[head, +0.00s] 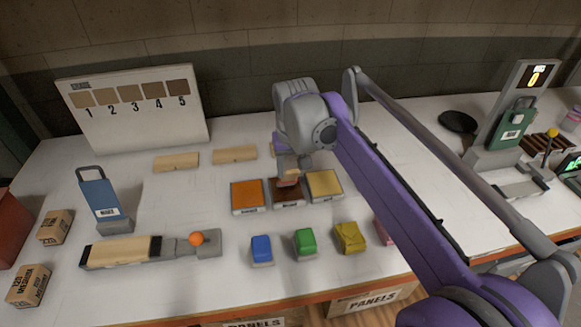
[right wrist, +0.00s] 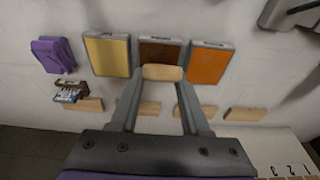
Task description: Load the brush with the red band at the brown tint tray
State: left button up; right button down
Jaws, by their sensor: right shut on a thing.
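The brown tint tray (head: 290,199) lies on the white bench between an orange tray (head: 247,196) and a tan-yellow tray (head: 325,184). It also shows in the right wrist view (right wrist: 160,47). My right gripper (head: 288,168) is over the brown tray, shut on a tan-topped brush (right wrist: 163,73). In the head view a reddish patch shows low on the brush (head: 288,181), at the tray. I cannot tell whether the brush touches the tray surface. Its lower end is hidden in the right wrist view. My left gripper is not in view.
Blue (head: 262,249), green (head: 305,242) and yellow (head: 349,237) blocks stand in front of the trays. Wooden pieces (head: 235,154) lie behind. A numbered swatch board (head: 135,108) and a blue handled holder (head: 100,202) stand left. My right arm partly hides a pink block (head: 383,231).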

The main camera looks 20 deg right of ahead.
dwell(0.4)
jog(key=shift+w+p+v, duration=0.25)
jog(key=shift+p+v, duration=0.45)
jog(key=shift+v, duration=0.45)
jog(key=shift+w+p+v, duration=0.25)
jog(key=shift+p+v, duration=0.5)
jog(key=shift+v, duration=0.4)
jog(key=shift+w+p+v, duration=0.2)
jog(key=shift+p+v, duration=0.5)
jog(key=shift+v, duration=0.45)
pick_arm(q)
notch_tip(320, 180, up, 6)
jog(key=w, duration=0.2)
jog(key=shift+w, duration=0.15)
pick_arm(e)
jog(key=shift+d+r, duration=0.1)
jog(key=shift+d, duration=0.1)
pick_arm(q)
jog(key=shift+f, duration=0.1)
pick_arm(e)
jog(key=shift+s, duration=0.1)
